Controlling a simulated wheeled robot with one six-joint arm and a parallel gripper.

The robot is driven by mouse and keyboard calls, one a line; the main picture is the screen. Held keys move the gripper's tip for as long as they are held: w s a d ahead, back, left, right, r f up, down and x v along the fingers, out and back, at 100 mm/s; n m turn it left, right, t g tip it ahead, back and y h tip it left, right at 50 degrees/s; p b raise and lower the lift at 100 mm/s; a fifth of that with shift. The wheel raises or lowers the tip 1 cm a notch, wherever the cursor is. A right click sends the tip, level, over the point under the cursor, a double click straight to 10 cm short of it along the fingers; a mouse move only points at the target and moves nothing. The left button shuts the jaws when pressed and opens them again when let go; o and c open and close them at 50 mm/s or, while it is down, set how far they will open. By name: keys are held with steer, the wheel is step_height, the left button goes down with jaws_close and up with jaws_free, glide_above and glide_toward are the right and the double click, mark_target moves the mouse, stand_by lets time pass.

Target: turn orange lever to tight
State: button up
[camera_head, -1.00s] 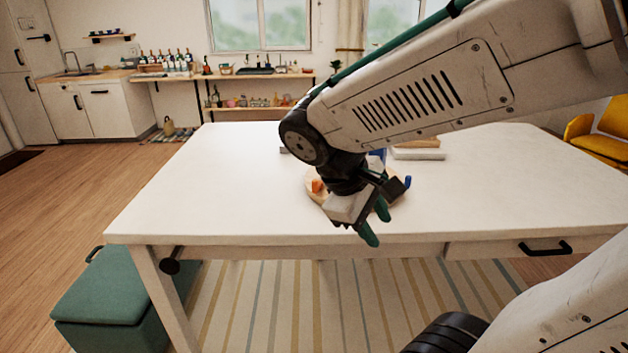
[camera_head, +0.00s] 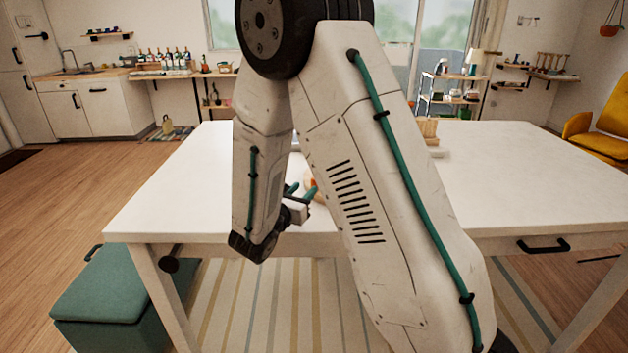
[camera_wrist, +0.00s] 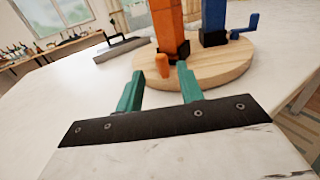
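An orange post (camera_wrist: 170,22) with a short orange lever (camera_wrist: 163,66) at its base stands on a round wooden board (camera_wrist: 222,66) in the wrist view. A blue post (camera_wrist: 214,20) with a blue lever (camera_wrist: 246,28) stands to its right. My gripper (camera_wrist: 160,72) is open, its two green fingers apart and pointing at the orange lever. The lever shows between the fingertips, seemingly just beyond them; contact cannot be told. In the head view my gripper (camera_head: 301,190) is low over the table at the board's left, and my arm hides the posts and most of the board.
The white table (camera_head: 175,190) is largely clear. A grey flat item with a dark handle (camera_wrist: 122,47) lies beyond the board at left. A light block-like item (camera_head: 428,130) sits at the table's back. A teal ottoman (camera_head: 115,295) stands at front left.

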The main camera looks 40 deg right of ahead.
mark_target(312, 181)
steer(key=x, duration=0.7)
steer(key=shift+r, duration=0.1)
jaws_close()
